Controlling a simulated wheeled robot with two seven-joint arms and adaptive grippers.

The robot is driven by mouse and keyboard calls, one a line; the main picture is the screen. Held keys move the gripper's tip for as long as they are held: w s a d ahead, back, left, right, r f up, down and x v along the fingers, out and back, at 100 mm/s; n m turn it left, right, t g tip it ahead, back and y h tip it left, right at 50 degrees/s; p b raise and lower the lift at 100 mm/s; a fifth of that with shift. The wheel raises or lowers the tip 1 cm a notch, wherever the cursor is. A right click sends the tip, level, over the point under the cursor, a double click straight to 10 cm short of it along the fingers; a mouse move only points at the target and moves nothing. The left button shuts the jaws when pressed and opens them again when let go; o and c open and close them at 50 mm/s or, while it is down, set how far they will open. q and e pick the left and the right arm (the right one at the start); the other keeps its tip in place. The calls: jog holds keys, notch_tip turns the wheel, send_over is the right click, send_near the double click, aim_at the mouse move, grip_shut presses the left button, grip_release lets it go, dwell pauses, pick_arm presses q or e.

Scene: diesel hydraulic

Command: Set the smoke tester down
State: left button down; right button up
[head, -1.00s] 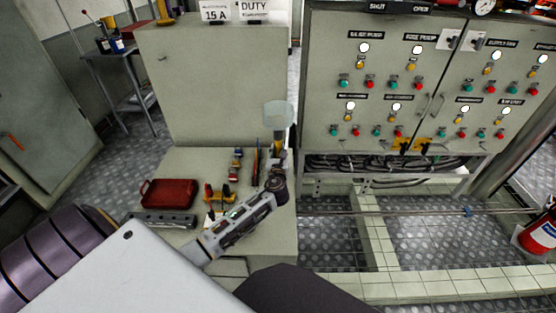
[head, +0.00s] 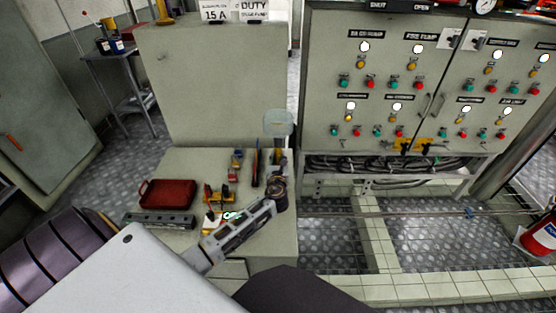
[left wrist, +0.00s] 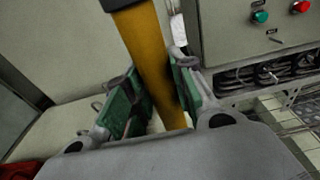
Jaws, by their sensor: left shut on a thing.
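The smoke tester shows a pale translucent cup (head: 278,122) at its top in the head view, above the right side of the bench (head: 275,240). In the left wrist view its yellow pole (left wrist: 152,65) runs between the green finger pads. My left gripper (head: 279,165) is shut on this pole and holds the tester roughly upright. The lower end of the tester is hidden by the gripper and wrist, so I cannot tell whether it touches the bench top. My right gripper is not in view.
On the bench are a red tray (head: 168,193), a grey slotted bar (head: 160,220), a yellow-and-red item (head: 218,194) and slim tools (head: 255,168). A tall grey panel (head: 215,85) stands behind. The control cabinet (head: 425,85) is at right, with cables beneath.

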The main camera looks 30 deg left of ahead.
pick_arm(q)
jog(key=c, duration=1.2)
grip_release()
jog(key=shift+f, duration=0.1)
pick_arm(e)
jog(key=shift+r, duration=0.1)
pick_arm(q)
jog(key=shift+s, duration=0.1)
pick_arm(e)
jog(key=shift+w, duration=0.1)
pick_arm(q)
jog(key=shift+s+d+r, duration=0.2)
jog(key=shift+s+d, duration=0.15)
jog(key=shift+s, duration=0.15)
jog(key=shift+s+d+p, duration=0.2)
jog(key=shift+s+p, duration=0.1)
jog(key=shift+s, duration=0.05)
jog(key=p+v, duration=0.1)
jog(key=v, duration=0.8)
jog(key=shift+s+d, duration=0.25)
jog(key=shift+s, duration=0.1)
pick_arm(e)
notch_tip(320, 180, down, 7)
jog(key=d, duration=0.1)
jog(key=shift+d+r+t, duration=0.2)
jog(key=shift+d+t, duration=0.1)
